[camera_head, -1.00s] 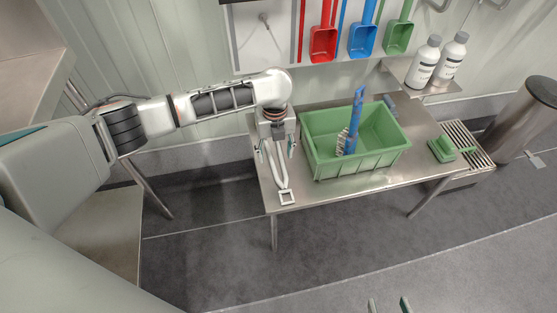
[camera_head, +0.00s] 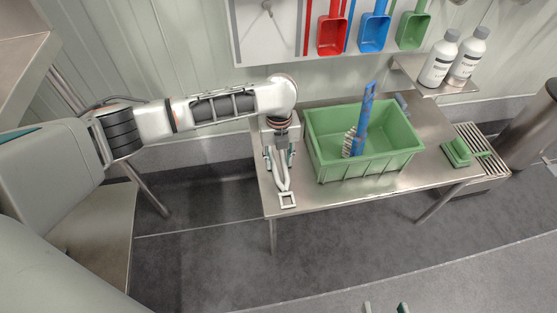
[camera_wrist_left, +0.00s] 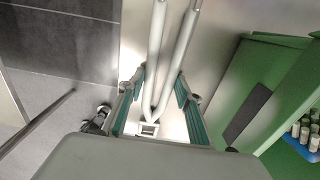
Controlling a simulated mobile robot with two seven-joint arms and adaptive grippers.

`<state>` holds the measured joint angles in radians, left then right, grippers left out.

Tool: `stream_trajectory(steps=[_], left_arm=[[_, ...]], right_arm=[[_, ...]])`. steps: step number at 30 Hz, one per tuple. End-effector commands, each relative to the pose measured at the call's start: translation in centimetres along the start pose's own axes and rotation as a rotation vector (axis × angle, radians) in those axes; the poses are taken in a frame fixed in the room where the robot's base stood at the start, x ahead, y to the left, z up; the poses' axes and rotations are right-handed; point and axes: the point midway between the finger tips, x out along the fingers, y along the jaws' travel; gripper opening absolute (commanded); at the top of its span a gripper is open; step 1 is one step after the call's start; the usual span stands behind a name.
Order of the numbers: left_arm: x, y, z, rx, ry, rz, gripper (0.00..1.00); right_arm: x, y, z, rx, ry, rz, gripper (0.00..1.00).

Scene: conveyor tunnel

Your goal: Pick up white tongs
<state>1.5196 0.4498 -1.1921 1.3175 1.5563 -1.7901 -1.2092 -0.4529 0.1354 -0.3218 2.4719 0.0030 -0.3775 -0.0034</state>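The white tongs (camera_head: 282,184) lie at the left end of the steel table (camera_head: 330,194), with their square end (camera_head: 288,200) near the front edge. My left gripper (camera_head: 279,161) points down over them. In the left wrist view its two teal-padded fingers (camera_wrist_left: 162,108) stand apart on either side of the tongs. The tong arms (camera_wrist_left: 172,62) run between the fingers, with visible gaps. I cannot tell how high the fingertips are above the table. Only the tips of my right gripper (camera_head: 385,308) show at the bottom edge, spread apart and empty.
A green crate (camera_head: 335,172) holding a blue-handled brush (camera_head: 361,122) stands just right of the tongs. A green brush (camera_head: 460,152) lies at the table's right end. White bottles (camera_head: 440,62) stand on a wall shelf. Red, blue and green scoops hang behind.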

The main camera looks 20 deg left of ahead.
Motion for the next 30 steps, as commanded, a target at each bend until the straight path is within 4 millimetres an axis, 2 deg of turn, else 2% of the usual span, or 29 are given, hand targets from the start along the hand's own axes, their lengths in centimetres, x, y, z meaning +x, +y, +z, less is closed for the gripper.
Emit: stream_trajectory(steps=[10,14,17,20,22,23,30], left_arm=[[0.1,0.1,-0.1,0.000,0.002,0.002,0.11],[-0.6,0.0,0.0,0.000,-0.001,0.000,0.11],[-2.3,-0.1,0.2,0.000,-0.007,-0.004,0.11],[-4.9,-0.2,0.3,0.000,-0.012,-0.008,0.11],[-7.0,-0.3,0.4,0.000,-0.015,-0.011,0.11],[-8.0,-0.3,0.4,-0.001,-0.016,-0.012,0.11],[-14.5,-0.3,0.3,0.000,-0.014,-0.010,0.11]], right_arm=[[0.0,0.0,0.1,-0.001,-0.003,0.001,0.40],[0.0,0.1,-0.4,-0.006,0.005,0.003,0.40],[-0.1,0.4,-0.9,-0.021,0.011,0.008,0.40],[-0.1,0.8,-1.1,-0.046,0.007,0.015,0.40],[-0.8,1.6,1.2,-0.081,-0.048,0.023,0.40],[-1.0,1.9,1.7,-0.094,-0.062,0.026,0.40],[-1.9,4.0,3.2,-0.162,-0.124,0.059,0.40]])
